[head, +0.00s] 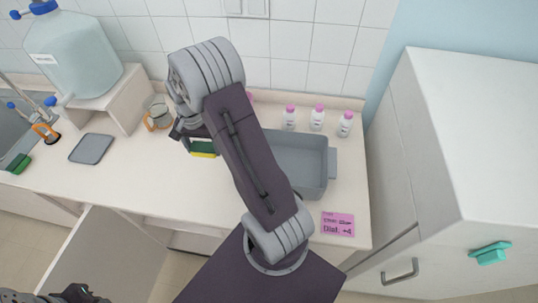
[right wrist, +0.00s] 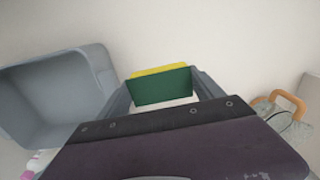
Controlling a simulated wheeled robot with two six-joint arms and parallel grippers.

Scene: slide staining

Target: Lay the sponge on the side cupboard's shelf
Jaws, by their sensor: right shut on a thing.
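A sponge (head: 204,148), green with a yellow layer, is held in my right gripper (head: 192,138) above the counter. In the right wrist view the sponge (right wrist: 163,87) sits between the two grey fingers of the gripper (right wrist: 165,98), which are shut on it. A white door (head: 108,258) stands open below the counter's front edge; the space beside it is mostly hidden by my right arm and the counter. A tall white cabinet (head: 400,150) stands at the right. My left gripper (head: 75,294) shows only partly at the bottom left, and its jaws are unclear.
A grey basin (head: 317,160) stands behind my right arm, near several pink-capped bottles (head: 317,118). A pink note (head: 338,224) lies at the front right. The counter's front middle is clear.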

